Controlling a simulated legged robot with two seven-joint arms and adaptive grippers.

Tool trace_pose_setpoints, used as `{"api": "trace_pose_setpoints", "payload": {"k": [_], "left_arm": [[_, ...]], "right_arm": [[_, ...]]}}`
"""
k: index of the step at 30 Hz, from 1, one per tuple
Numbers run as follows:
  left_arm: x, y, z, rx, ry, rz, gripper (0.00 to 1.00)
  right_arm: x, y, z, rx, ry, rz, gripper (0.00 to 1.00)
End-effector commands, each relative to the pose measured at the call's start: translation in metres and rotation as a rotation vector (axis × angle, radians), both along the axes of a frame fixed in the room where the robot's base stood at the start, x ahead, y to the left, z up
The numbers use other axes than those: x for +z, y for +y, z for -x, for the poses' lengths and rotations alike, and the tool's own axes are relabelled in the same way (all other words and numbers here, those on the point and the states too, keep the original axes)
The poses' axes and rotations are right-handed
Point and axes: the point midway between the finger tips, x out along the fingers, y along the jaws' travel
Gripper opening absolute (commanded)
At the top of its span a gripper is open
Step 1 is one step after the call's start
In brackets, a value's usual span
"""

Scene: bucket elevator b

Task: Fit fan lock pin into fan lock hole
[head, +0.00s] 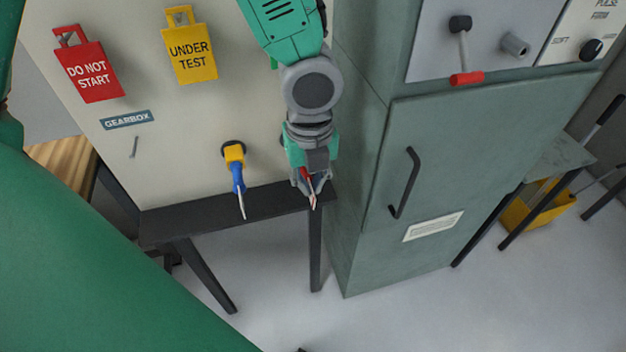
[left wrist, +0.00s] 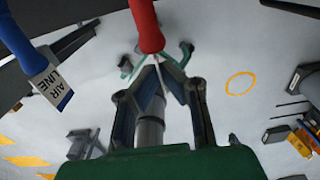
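My left gripper (head: 312,188) is low in front of the pale panel, just left of the grey-green cabinet. A red handle-like part (head: 306,174) lies between its fingers, with a thin pale strip below it. In the left wrist view the red part (left wrist: 146,25) comes down from the top, its lower end at the fingertips (left wrist: 156,66); the thin strip runs down between the fingers. I cannot tell whether the fingers touch it. I cannot tell which part is the fan lock pin, nor make out a fan lock hole. My right gripper is not in view.
A blue handle (head: 237,177) with an "AIR LINE" tag (left wrist: 49,87) hangs from a yellow fitting (head: 233,152) to the left. A dark narrow bench (head: 190,218) runs beneath. The cabinet (head: 375,235) with a black door handle (head: 405,183) stands close on the right. Floor in front is clear.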

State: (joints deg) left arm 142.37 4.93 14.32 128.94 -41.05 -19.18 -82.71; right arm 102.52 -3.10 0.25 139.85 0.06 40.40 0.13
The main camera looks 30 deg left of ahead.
Motion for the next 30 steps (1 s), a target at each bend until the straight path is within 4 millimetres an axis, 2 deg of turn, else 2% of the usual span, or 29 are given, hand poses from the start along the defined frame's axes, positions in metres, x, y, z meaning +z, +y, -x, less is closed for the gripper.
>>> {"api": "trace_pose_setpoints", "payload": {"k": [30], "left_arm": [[0.0,-0.017,0.012,0.0,0.001,-0.001,0.0]], "right_arm": [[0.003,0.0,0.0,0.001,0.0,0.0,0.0]]}}
